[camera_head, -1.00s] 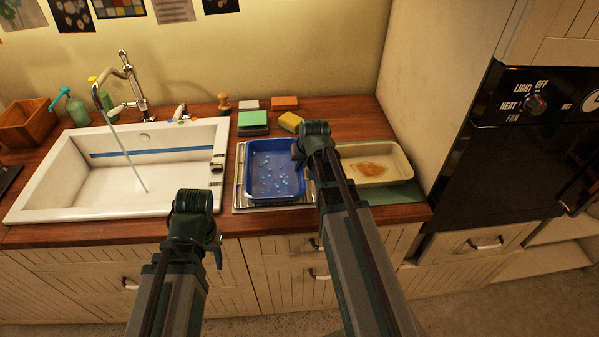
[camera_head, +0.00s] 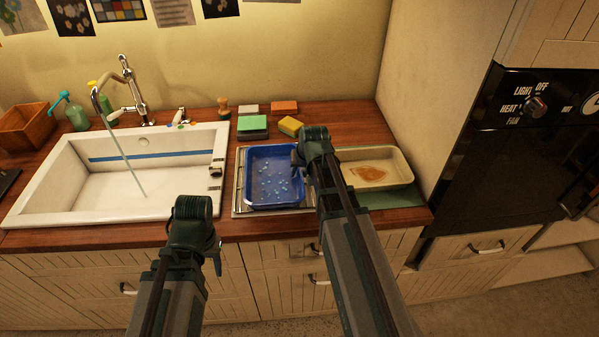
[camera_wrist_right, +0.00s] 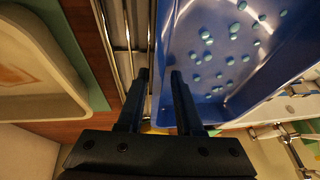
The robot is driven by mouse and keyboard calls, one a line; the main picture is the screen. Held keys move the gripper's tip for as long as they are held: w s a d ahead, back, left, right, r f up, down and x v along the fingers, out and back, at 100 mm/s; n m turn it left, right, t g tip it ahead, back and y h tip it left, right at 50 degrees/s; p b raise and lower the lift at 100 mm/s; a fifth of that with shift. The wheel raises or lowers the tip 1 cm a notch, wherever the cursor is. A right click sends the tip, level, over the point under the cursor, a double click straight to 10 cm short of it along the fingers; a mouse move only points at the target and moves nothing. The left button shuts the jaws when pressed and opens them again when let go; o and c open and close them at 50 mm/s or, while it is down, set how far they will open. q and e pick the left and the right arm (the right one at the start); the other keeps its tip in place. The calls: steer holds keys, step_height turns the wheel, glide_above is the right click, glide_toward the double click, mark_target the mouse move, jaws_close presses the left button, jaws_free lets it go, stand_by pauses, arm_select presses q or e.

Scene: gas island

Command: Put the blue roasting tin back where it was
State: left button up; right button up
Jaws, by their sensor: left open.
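The blue roasting tin (camera_head: 272,168) sits over the metal draining rack right of the sink, with pale blue drops on its floor. My right gripper (camera_head: 298,157) is at the tin's right side. In the right wrist view, my right gripper (camera_wrist_right: 159,75) has one finger over the inside of the blue roasting tin (camera_wrist_right: 210,60) and one outside, with the tin's edge between them. I cannot tell whether they press on it. My left gripper (camera_head: 218,262) is open in front of the counter, below the sink's front edge, and holds nothing visible.
The metal rack (camera_head: 238,190) shows around the tin. A cream tray (camera_head: 398,165) with a brown stain stands close on the right, on a green mat (camera_head: 405,196). Sponges (camera_head: 252,128) lie behind. Water runs from the tap (camera_head: 128,85) into the white sink (camera_head: 50,190).

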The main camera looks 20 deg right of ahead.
steer(key=p+v, duration=1.1)
steer(key=v, duration=0.1)
steer(key=s+a+n+g, duration=0.2)
steer(key=s+a+n, duration=0.1)
steer(key=s+a, duration=0.5)
steer(key=s+a+f+n+g+h, duration=0.1)
steer(key=s+a+n+g, duration=0.2)
steer(key=s+a, duration=0.5)
steer(key=a+n, duration=0.1)
steer(key=a, duration=0.4)
steer(key=shift+s+f, duration=0.25)
steer(key=shift+s, duration=0.05)
steer(key=shift+a, duration=0.1)
step_height(320, 180, down, 7)
steer(key=b, duration=0.6)
steer(key=shift+b, duration=0.4)
